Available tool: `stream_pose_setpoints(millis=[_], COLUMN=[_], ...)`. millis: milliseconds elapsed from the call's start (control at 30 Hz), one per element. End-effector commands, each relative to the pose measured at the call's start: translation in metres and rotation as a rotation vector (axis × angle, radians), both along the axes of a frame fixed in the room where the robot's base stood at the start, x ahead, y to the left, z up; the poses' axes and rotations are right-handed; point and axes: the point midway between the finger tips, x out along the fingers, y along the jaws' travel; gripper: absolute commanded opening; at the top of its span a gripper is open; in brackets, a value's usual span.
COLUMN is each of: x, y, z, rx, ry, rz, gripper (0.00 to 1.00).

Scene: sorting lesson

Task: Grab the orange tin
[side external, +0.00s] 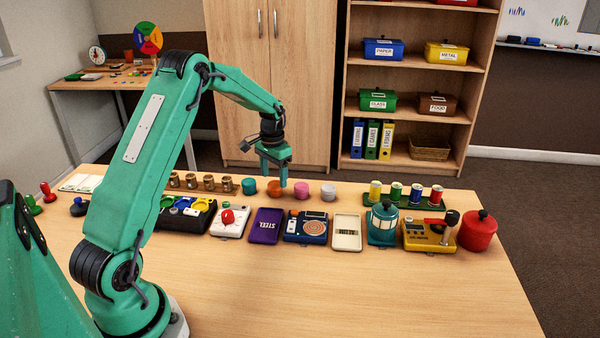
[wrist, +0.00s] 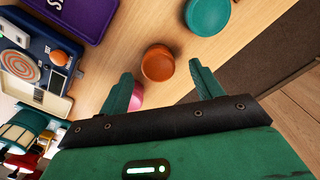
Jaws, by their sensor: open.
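The orange tin (side external: 274,188) is a short round tin standing on the table in a row with a teal tin, a pink tin and a pale grey tin. My gripper (side external: 274,176) is above this row, pointing down, with one finger in front of the orange tin in the side view. In the wrist view the orange tin (wrist: 158,64) lies ahead of the two fingertips, roughly midway between them. My gripper (wrist: 160,72) is open and holds nothing. I cannot tell the exact height of the fingertips over the tin.
The teal tin (side external: 249,186) stands left of the orange tin, the pink tin (side external: 302,190) right, then the pale grey tin (side external: 328,192). A purple case (side external: 265,226) and a blue device (side external: 305,227) lie in front. Bare table (side external: 330,285) spreads nearer the camera.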

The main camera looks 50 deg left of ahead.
Motion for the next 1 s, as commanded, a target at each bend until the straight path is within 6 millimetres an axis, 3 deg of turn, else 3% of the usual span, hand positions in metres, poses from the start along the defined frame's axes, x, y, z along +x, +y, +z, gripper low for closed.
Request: stream_pose_setpoints(millis=[300, 867, 1000], x=[0.002, 0.002, 0.002], y=[-0.002, -0.002, -0.002], z=[-0.034, -0.037, -0.037], rx=[0.0, 0.0, 0.0], ry=[0.001, 0.0, 0.0], rz=[0.0, 0.0, 0.0], gripper=[0.65, 0.65, 0.42])
